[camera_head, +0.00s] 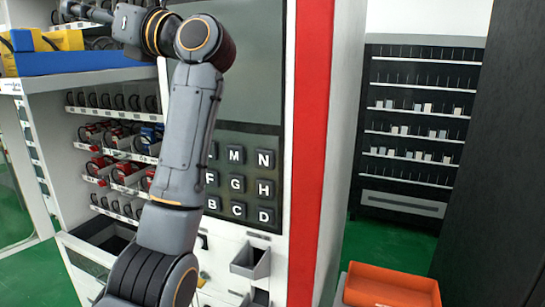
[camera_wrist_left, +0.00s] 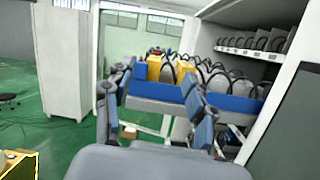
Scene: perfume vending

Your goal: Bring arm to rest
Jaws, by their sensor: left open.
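My left arm rises from the bottom of the head view in front of the vending machine (camera_head: 262,135) and bends left at the top. My left gripper (camera_head: 82,12) is at the top left, near the machine's upper shelf with a blue front (camera_head: 90,60). In the left wrist view my left gripper (camera_wrist_left: 160,78) has its two fingers apart. I see nothing held between them. Beyond the fingers is the blue-edged shelf (camera_wrist_left: 160,97) with yellow items on it. My right gripper is not in view.
The machine has a letter keypad (camera_head: 238,185) and lower racks of red goods (camera_head: 100,165). An orange bin (camera_head: 390,290) is at the lower right. A dark shelf unit (camera_head: 415,125) stands behind. A white cabinet (camera_wrist_left: 62,60) and green floor show in the wrist view.

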